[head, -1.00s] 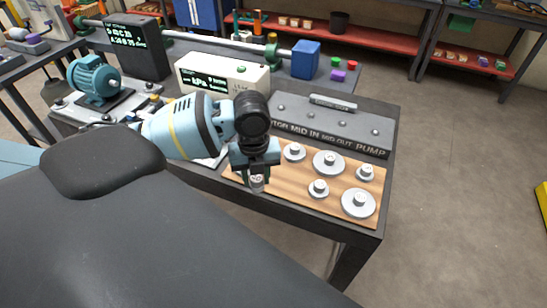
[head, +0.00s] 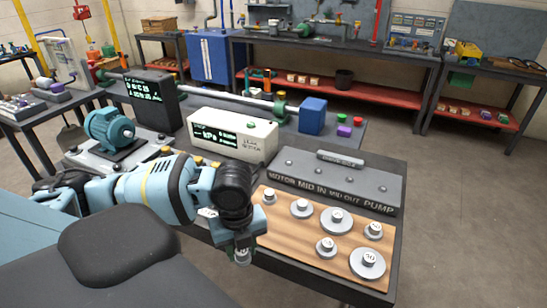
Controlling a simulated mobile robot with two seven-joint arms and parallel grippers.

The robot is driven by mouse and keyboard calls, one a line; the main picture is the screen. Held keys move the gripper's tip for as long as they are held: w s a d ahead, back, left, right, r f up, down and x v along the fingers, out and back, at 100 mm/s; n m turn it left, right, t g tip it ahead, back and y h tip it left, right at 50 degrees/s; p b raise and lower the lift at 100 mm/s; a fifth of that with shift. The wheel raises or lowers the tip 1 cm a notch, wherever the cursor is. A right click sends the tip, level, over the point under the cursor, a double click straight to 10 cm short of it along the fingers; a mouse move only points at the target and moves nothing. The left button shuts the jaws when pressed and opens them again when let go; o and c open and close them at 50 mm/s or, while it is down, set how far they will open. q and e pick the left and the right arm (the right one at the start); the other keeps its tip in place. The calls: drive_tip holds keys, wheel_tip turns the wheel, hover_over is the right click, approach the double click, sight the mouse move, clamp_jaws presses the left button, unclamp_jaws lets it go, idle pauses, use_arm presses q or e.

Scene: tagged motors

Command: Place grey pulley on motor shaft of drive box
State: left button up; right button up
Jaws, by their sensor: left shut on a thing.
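My left gripper (head: 243,247) points down at the front left edge of the wooden board. It is shut on a small grey pulley (head: 243,258), mostly covered by the fingers. The drive box (head: 330,186) is the long grey box behind the board, lettered MOTOR, MID IN, MID OUT and PUMP. Small studs stand in a row on its top; the leftmost, above MOTOR, looks like the motor shaft (head: 289,163). It is clear of the gripper, and no pulley shows on it. My right gripper is not in view.
The wooden board (head: 290,237) holds several grey pulleys of different sizes, among them a large one (head: 367,264). A white meter box (head: 232,137), a teal motor (head: 108,128) and a blue block (head: 312,116) stand behind. Open floor lies right of the bench.

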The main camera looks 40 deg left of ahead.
use_arm(q)
drive_tip(key=w+d+r+n, duration=0.2)
drive_tip(key=d+n, duration=0.3)
drive_tip(key=n, duration=0.7)
drive_tip(key=w+d+r+n, duration=0.2)
drive_tip(key=d+r+n, duration=0.2)
drive_tip(key=n, duration=0.7)
drive_tip(key=shift+w+d+n, duration=0.2)
drive_tip(key=shift+d+n, duration=0.2)
drive_tip(key=shift+d, duration=0.5)
drive_tip(key=shift+w+d, duration=0.1)
